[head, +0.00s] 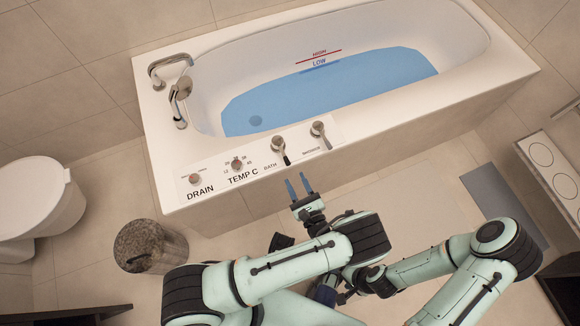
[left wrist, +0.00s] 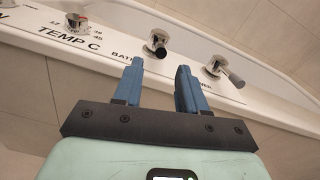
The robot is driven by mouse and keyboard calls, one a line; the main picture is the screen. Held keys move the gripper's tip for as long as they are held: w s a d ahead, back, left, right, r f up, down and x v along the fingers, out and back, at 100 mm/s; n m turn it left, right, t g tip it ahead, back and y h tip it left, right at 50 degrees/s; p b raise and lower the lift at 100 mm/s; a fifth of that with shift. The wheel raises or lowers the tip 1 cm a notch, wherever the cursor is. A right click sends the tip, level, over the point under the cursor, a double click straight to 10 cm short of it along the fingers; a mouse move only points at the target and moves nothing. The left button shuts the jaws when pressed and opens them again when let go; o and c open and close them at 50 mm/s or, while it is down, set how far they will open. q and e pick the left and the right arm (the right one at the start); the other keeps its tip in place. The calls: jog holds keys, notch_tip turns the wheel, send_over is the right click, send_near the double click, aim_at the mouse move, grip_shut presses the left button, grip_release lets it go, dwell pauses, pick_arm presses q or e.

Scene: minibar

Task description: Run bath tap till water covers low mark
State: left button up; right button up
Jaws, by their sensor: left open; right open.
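The bath (head: 430,100) holds blue water (head: 330,95). No stream shows at the spout (head: 170,62). The BATH tap (head: 279,146) is a chrome knob with its dark-tipped lever toward the bath's front edge; it also shows in the left wrist view (left wrist: 158,42). My left gripper (head: 298,184) is open and empty, in front of the tap and apart from it. My right gripper (head: 328,290) is mostly hidden behind my left arm.
A second lever tap (head: 318,129) stands right of the BATH tap. TEMP C (head: 237,165) and DRAIN (head: 195,179) knobs sit to the left. A bin (head: 150,245) and a toilet (head: 40,205) stand at left, a cabinet (head: 555,165) at right.

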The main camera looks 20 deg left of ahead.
pick_arm(q)
jog(key=v, duration=0.3)
jog(key=shift+s+d, duration=0.25)
dwell(0.4)
